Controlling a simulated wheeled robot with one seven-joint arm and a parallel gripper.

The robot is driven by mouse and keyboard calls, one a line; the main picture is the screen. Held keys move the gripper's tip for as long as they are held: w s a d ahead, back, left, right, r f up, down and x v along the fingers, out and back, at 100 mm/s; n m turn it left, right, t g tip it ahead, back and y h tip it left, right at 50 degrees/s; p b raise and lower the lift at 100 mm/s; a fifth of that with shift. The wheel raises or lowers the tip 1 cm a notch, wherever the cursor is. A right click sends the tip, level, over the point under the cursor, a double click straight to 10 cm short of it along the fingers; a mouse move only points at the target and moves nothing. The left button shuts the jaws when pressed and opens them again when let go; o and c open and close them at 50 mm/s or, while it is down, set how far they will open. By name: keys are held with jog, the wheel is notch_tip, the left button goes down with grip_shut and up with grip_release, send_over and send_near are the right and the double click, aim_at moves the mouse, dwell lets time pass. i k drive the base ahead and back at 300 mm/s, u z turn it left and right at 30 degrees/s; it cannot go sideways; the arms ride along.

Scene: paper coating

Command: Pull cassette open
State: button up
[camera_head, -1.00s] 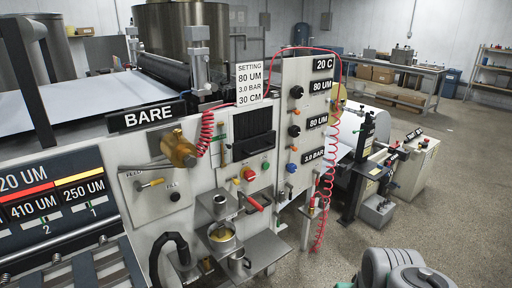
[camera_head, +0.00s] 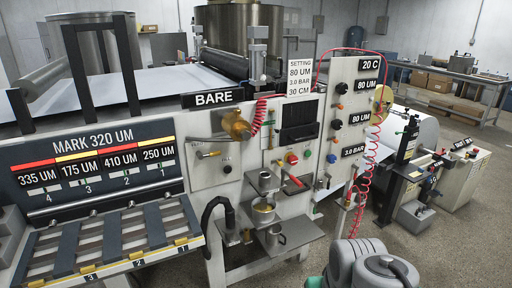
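No part is labelled as a cassette, so I cannot tell for sure which one it is. A black slotted unit (camera_head: 299,122) is set in the white machine panel, below the settings sign. A slanted rack (camera_head: 95,238) with grey slats and yellow-edged lanes numbered 1 to 3 in view stands at the lower left. Above it is a dark board (camera_head: 98,160) reading "MARK 320 UM" with several thickness labels. My gripper is not in view. Only grey rounded links of my arm show at the bottom right.
A red-handled lever (camera_head: 294,178) and small shelves with a cup (camera_head: 263,213) and a metal mug (camera_head: 275,236) stick out from the panel. A red coiled hose (camera_head: 372,170) hangs at its right. Open floor (camera_head: 450,245) lies at the right.

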aim_at(294, 134)
jog(key=u, duration=0.55)
jog(key=i, duration=0.85)
jog(key=z, duration=0.8)
